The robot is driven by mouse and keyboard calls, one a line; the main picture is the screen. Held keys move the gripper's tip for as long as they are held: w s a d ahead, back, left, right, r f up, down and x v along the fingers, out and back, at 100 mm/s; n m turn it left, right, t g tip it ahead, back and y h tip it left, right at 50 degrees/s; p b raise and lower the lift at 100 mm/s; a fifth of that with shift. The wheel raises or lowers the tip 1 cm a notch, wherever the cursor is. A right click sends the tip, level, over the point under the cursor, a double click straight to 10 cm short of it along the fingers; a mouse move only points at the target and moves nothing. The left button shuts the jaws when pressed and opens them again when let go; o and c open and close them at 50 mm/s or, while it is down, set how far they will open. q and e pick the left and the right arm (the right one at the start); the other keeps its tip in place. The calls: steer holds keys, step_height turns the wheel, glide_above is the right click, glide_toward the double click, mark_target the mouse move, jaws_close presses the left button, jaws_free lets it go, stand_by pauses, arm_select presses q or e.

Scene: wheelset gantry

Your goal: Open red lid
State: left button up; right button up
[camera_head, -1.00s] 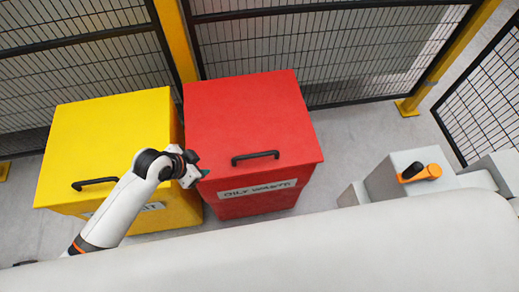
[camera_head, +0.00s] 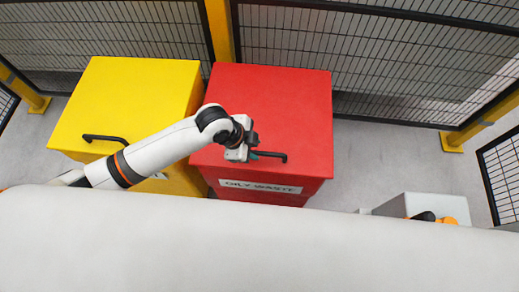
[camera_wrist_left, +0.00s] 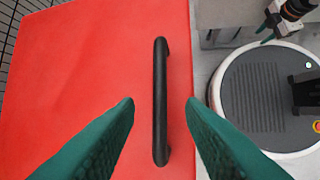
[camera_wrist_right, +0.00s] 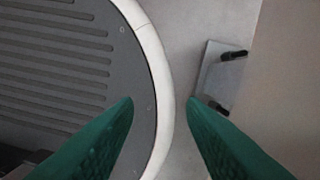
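The red lid (camera_head: 285,105) lies closed on the red bin, which has an "OILY WASTE" label (camera_head: 260,187). Its black handle (camera_head: 270,156) is near the front edge and partly hidden by my left gripper (camera_head: 250,154). In the left wrist view the handle (camera_wrist_left: 160,100) runs upright in the picture between the two green fingers of the left gripper (camera_wrist_left: 160,108), which are apart; I cannot tell whether they touch it. My right gripper (camera_wrist_right: 160,108) is open and empty, pointing down above my base and the floor.
A yellow bin (camera_head: 130,98) with a black handle stands left of the red one. A black mesh fence (camera_head: 370,60) with yellow posts runs behind the bins. A grey box (camera_head: 425,205) stands at the right. Bare floor (camera_head: 385,160) lies right of the red bin.

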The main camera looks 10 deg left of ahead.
mark_target(261, 153)
arm_select(q)
steer(key=shift+x, duration=2)
jaws_close()
